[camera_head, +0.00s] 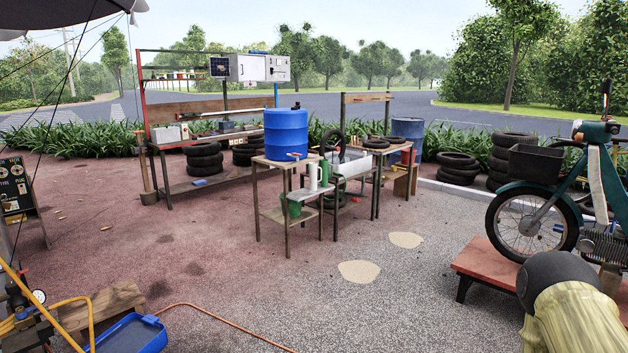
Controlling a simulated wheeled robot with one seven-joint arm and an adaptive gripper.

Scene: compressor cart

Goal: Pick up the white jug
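A white jug (314,178) stands upright on the low front part of a wooden workbench (272,185), in front of the blue drum. A green container (324,172) stands right beside it on the right. The jug is small in this view, and its handle is hard to make out. My gripper is not in view, so I cannot see whether it is open or shut.
A blue drum (286,132) stands on the bench; a green bucket (291,208) is below. A motorbike (553,205) is on a red platform (490,264) at right. A yellow-clad, dark-topped shape (570,315) is in front. An orange hose (215,312) crosses the ground. Open gravel lies between.

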